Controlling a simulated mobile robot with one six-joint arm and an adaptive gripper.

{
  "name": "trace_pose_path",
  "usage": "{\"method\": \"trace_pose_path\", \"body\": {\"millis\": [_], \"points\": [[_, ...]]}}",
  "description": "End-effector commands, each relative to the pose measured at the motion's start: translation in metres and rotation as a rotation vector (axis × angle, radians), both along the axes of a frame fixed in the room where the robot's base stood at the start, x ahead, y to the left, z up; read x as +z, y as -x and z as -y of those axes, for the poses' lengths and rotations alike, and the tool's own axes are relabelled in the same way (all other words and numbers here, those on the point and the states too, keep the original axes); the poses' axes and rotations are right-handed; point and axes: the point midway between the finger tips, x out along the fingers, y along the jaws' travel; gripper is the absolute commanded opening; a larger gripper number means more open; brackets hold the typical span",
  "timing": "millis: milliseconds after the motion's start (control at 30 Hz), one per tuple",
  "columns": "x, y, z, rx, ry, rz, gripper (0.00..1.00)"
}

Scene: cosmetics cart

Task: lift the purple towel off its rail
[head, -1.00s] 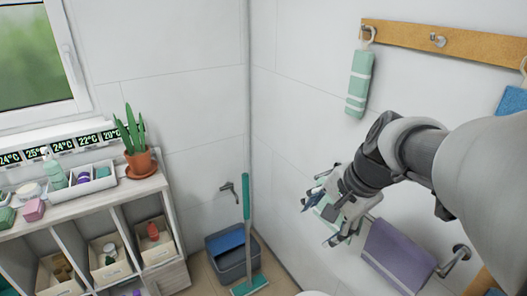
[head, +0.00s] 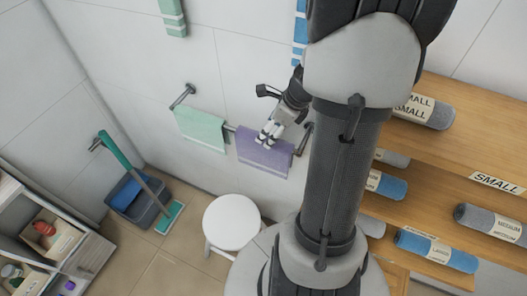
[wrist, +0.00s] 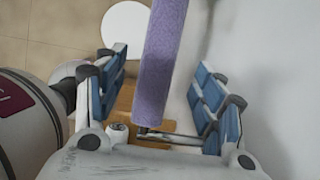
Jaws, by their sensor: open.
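The purple towel (head: 262,158) hangs folded over a grey wall rail (head: 230,127), near the rail's right end. In the wrist view the towel (wrist: 158,75) is a narrow strip seen from above, with the rail (wrist: 168,137) just below it in the picture. My gripper (head: 270,135) is at the towel's upper edge. It is open, and its blue-padded fingers (wrist: 160,90) stand on either side of the towel with gaps visible. The fingertips' exact depth along the towel is hard to tell.
A green towel (head: 200,130) hangs on the same rail to the left. A white round stool (head: 232,222) stands below. Wooden shelves (head: 455,110) with rolled towels are on the right. A grey bucket (head: 138,200) and a green-handled mop (head: 115,150) stand at the left.

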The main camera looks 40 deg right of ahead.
Motion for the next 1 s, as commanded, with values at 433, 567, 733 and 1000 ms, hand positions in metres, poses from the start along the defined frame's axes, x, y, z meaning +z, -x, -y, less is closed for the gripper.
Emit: {"method": "trace_pose_path", "body": {"millis": [433,567,733,1000], "points": [[-0.048,-0.019,-0.007,0.005,0.001,0.0,0.63],[-0.061,-0.023,-0.009,0.004,0.001,0.0,0.63],[-0.087,-0.033,-0.014,0.005,0.0,0.0,0.63],[-0.092,-0.036,-0.014,0.003,0.002,0.001,0.63]]}}
